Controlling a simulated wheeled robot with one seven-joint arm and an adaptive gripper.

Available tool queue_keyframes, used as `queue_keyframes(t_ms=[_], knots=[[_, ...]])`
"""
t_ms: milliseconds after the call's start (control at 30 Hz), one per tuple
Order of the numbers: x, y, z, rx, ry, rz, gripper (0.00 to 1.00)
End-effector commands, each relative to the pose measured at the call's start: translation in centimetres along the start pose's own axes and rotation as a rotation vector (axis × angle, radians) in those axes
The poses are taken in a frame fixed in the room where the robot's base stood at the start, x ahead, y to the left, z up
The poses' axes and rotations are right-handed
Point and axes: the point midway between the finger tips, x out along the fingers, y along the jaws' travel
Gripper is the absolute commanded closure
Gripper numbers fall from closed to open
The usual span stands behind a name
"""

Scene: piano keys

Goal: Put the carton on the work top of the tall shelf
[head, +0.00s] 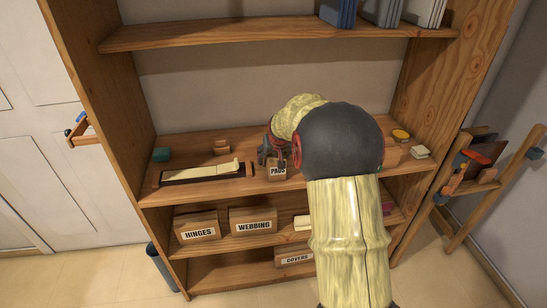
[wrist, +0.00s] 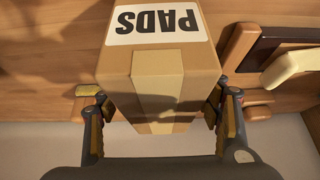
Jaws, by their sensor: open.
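A brown carton labelled PADS (head: 278,172) is at the front of the work top (head: 217,189) of the tall wooden shelf. It appears to stand upright there, though its base is hard to make out. In the wrist view the carton (wrist: 158,75) fills the middle, its label upside down and its taped top towards my camera. My gripper (wrist: 160,100) is open, with one finger on each side of the carton's top and gaps visible beside it. In the head view my gripper (head: 274,154) is partly hidden behind my own arm, which also covers the right middle of the shelf.
A dark tray with a pale object (head: 203,172), a teal block (head: 160,155) and small wooden blocks (head: 221,147) lie left of the carton. A yellow-topped tin (head: 401,135) is at right. Shelf uprights bound both sides.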

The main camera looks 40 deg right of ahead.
Motion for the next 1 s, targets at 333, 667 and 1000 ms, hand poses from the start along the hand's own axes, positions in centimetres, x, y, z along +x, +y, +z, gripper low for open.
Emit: queue_keyframes(t_ms=[333, 667, 1000], knots=[[-6.4, 0.0, -0.3, 0.000, 0.004, 0.000, 0.35], [-11.4, 0.0, -0.2, 0.000, 0.003, 0.000, 0.35], [-20.2, -7.5, 3.4, -0.107, -0.005, -0.070, 0.35]])
